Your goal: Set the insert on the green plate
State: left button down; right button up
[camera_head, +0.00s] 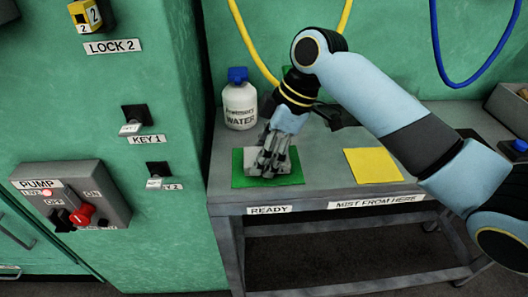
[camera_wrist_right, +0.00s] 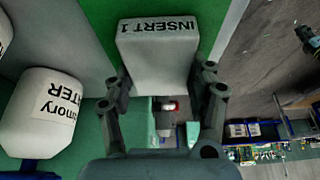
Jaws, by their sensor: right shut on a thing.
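My right gripper (camera_head: 270,166) is low over the green plate (camera_head: 241,178) on the grey table. It is shut on the insert (camera_wrist_right: 158,52), a pale grey block labelled INSERT 1, which sits between the two fingers in the right wrist view. The green plate (camera_wrist_right: 98,22) shows behind the insert there. In the head view the fingers hide most of the insert. I cannot tell whether its underside touches the plate. My left gripper is not in view.
A white WATER bottle (camera_head: 240,105) with a blue cap stands behind the green plate. A yellow plate (camera_head: 373,165) lies to its right. The green cabinet with the PUMP box (camera_head: 72,196) rises at left. Bare table lies between the two plates.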

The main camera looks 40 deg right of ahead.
jog(key=shift+r, duration=0.1)
jog(key=o, duration=1.6)
jog(key=p+v, duration=0.1)
jog(key=v, duration=1.1)
jog(key=shift+p, duration=0.35)
